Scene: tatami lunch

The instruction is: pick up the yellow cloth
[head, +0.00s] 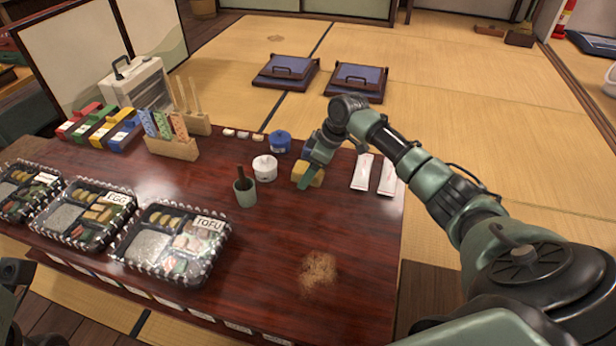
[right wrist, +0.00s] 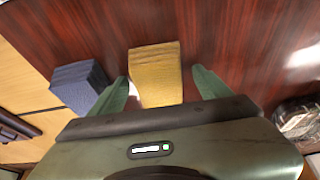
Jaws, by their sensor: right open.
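The yellow cloth (right wrist: 156,72) is a small folded block on the dark red wooden table. It lies between the two green fingers of my right gripper (right wrist: 161,82), with a gap on each side, so the gripper is open around it. In the head view the yellow cloth (head: 316,178) shows partly behind my right gripper (head: 306,181), which reaches down near the table's far right side. I cannot tell how high the fingertips are above the table. My left gripper is not in view.
A folded blue cloth (right wrist: 80,86) lies beside the yellow one, near the table edge. A white pot (head: 265,168), a blue pot (head: 279,141) and a green cup (head: 245,192) stand to the left. White packets (head: 362,172) lie to the right.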

